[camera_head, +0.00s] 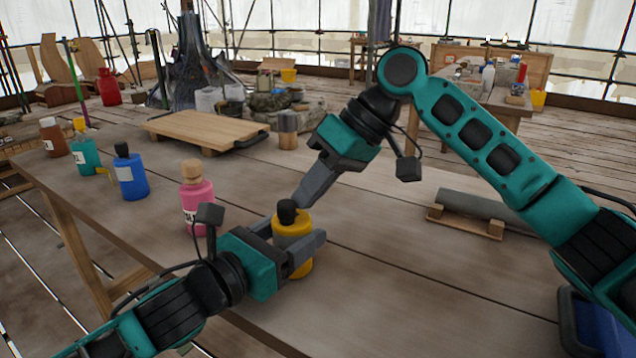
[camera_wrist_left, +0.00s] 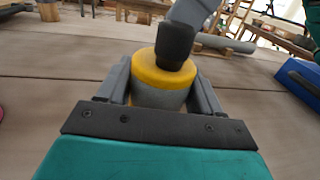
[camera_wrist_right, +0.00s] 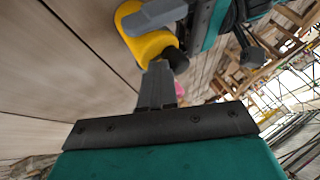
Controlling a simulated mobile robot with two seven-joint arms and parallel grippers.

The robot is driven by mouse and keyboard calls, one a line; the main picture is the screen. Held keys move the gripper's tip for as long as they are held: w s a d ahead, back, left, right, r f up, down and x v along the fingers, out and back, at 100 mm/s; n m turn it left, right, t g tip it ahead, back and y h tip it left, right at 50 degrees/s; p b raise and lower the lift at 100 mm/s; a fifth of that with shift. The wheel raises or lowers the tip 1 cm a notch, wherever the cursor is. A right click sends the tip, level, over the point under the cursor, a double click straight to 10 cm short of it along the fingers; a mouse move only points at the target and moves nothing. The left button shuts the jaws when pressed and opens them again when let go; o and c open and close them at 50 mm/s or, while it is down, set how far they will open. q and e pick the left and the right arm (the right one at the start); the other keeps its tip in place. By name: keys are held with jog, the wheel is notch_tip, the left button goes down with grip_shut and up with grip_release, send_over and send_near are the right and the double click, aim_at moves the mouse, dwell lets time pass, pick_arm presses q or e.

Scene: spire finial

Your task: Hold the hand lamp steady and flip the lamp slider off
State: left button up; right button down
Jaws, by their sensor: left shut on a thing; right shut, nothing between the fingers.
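The hand lamp (camera_head: 290,230) is a yellow cylinder with a black knob on top (camera_head: 287,212). It stands upright on the wooden table. My left gripper (camera_head: 298,243) is shut on its body, with one finger on each side. The left wrist view shows the lamp (camera_wrist_left: 150,72) between those fingers, with a grey band below its yellow top. My right gripper (camera_head: 301,198) is shut and empty, its fingertips beside the black knob. In the right wrist view the closed fingers (camera_wrist_right: 157,75) reach to the knob; I cannot tell whether they touch. I cannot make out the slider clearly.
A pink bottle (camera_head: 198,205) stands left of the lamp, with blue (camera_head: 131,175), teal and brown bottles beyond. A wooden board (camera_head: 205,128) lies at the back. A grey cylinder (camera_head: 475,203) rests on a wooden cradle at right. The table's middle right is clear.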

jog(key=shift+s+a, duration=0.1)
jog(key=w+d+r, duration=0.2)
jog(key=d+r, duration=0.6)
jog(key=d, duration=0.1)
jog(key=shift+w+d, duration=0.15)
jog(key=shift+w, duration=0.2)
dwell(0.3)
pick_arm(q)
jog(key=o, duration=1.2)
